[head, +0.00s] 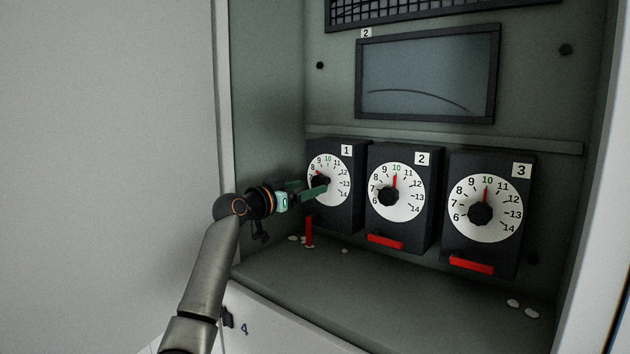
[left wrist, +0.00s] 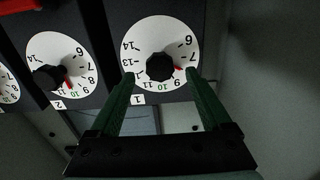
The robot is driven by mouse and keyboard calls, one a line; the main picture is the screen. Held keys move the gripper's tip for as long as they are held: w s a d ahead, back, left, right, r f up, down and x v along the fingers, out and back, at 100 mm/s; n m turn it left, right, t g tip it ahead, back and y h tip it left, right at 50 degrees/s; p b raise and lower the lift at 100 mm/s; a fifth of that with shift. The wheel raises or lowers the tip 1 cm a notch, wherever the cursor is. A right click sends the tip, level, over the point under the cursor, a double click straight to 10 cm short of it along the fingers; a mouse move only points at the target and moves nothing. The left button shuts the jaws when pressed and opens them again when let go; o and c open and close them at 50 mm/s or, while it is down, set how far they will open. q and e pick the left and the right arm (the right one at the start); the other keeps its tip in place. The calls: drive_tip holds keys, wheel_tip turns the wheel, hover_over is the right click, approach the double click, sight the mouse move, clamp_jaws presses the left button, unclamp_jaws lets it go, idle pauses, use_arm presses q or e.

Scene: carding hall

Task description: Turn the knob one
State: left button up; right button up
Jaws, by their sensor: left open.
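Knob one (left wrist: 160,67) is a dark lobed knob on a white dial (head: 336,190) on the black box labelled 1, at the left of three. In the left wrist view, which is upside down, its red pointer is near 7 to 8. My left gripper (head: 315,192) is open, with green fingers (left wrist: 160,78) on either side of the knob. I cannot tell whether they touch it. In the head view the gripper partly covers the dial and knob. My right gripper is not in view.
Dial two (head: 410,205) and dial three (head: 502,222) stand to the right, pointers near 10. A red bar (head: 309,231) hangs upright below box one; red bars two (head: 385,242) and three (head: 472,265) lie level. A shelf (head: 380,290) holds small white bits. The cabinet's left wall is close.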

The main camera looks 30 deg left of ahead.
sight(316, 185)
use_arm(q)
drive_tip(key=shift+w+d+p, duration=0.2)
drive_tip(key=shift+w+p, duration=0.3)
drive_tip(key=shift+w, duration=1.4)
clamp_jaws()
